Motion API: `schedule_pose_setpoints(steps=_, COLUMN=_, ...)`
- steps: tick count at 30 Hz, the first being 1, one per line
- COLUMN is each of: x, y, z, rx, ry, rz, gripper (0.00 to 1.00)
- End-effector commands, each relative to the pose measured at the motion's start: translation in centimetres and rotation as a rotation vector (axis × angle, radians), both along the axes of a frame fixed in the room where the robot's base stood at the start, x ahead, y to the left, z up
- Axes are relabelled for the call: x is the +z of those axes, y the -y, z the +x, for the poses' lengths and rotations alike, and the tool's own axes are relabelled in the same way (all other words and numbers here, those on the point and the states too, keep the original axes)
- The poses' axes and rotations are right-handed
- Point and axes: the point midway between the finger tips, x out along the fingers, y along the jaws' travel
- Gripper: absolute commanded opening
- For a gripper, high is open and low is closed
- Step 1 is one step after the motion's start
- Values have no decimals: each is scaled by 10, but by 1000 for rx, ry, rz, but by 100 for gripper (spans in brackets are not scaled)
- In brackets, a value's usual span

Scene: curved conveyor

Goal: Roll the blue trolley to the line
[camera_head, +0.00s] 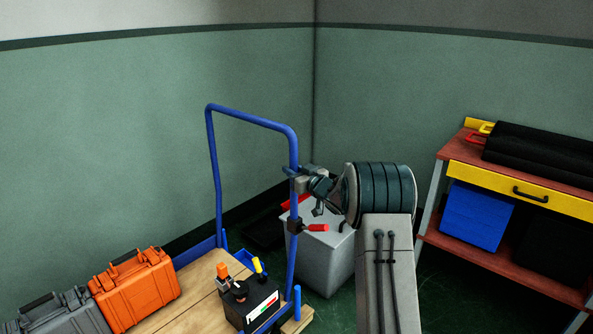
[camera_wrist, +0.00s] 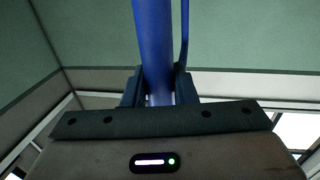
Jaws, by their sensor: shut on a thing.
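The blue trolley has a tall blue tube handle (camera_head: 254,121) and a wooden deck (camera_head: 195,292) at the lower left of the head view. My gripper (camera_head: 291,173) is shut on the right upright of that handle, fairly high up. In the wrist view the blue tube (camera_wrist: 154,50) runs between the two dark fingers of my gripper (camera_wrist: 159,88). The fingertips are partly hidden by the tube and the gripper body. No line on the floor shows in either view.
A workbench (camera_head: 515,172) is at the right. Green walls meet behind the handle.

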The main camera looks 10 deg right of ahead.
Motion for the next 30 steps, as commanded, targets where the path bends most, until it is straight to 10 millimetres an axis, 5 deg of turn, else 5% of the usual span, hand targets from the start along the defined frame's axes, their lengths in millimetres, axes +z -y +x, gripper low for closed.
schedule_pose_setpoints(steps=6, x=-1, y=1, z=0, rx=-2, ry=-3, rz=-1, gripper=0)
schedule_pose_setpoints(steps=7, x=-1, y=1, z=0, rx=-2, ry=-3, rz=-1, gripper=34)
schedule_pose_setpoints(steps=9, x=-1, y=1, z=0, rx=-2, ry=-2, rz=-1, gripper=45)
schedule_pose_setpoints(steps=20, x=0, y=4, z=-5, rx=-3, ry=-1, rz=0, gripper=45)
schedule_pose_setpoints(steps=30, x=2, y=27, z=-58, rx=-5, ry=-1, rz=1, gripper=45)
